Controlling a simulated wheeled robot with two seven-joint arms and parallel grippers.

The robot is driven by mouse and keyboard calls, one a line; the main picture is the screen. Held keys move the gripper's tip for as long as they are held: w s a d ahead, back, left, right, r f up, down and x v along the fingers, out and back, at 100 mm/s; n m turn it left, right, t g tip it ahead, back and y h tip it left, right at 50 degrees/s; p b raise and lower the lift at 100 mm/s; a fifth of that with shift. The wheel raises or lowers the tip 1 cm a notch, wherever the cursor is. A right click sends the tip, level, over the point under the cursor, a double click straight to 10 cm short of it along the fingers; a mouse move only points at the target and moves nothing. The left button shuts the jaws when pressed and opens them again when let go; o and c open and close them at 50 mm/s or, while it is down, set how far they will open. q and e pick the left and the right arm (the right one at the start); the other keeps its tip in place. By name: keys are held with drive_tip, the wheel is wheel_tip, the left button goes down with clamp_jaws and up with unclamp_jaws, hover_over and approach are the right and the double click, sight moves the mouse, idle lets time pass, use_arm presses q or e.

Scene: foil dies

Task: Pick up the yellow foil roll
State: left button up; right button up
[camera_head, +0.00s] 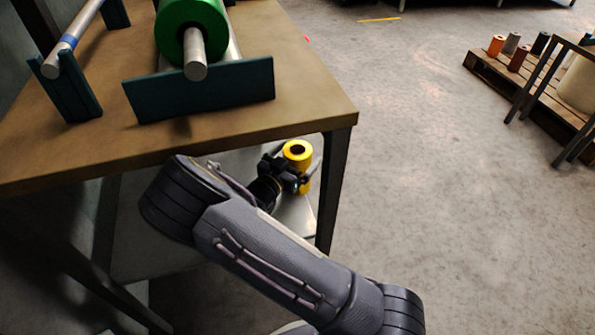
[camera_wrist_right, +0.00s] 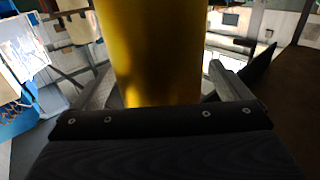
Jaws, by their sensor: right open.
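The yellow foil roll (camera_head: 297,151) stands upright on the lower shelf (camera_head: 295,215) of the table, close to its right front leg. My right gripper (camera_head: 302,176) reaches in under the tabletop and is at the roll, with its fingers around it. In the right wrist view the roll (camera_wrist_right: 155,50) fills the middle, between the open fingers of the right gripper (camera_wrist_right: 165,88). A gap shows at the right finger; contact on the left cannot be told. The roll's lower part is partly hidden by the gripper. My left gripper is not in view.
The brown tabletop (camera_head: 300,105) overhangs the shelf, and a dark table leg (camera_head: 333,190) stands just right of the roll. A green roll (camera_head: 190,28) rests on a dark stand above. A pallet (camera_head: 525,85) with several small rolls is far right.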

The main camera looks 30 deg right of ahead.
drive_tip(key=shift+w+d, duration=0.15)
drive_tip(key=shift+d, duration=0.15)
drive_tip(key=shift+c, duration=0.5)
drive_tip(key=c, duration=1.7)
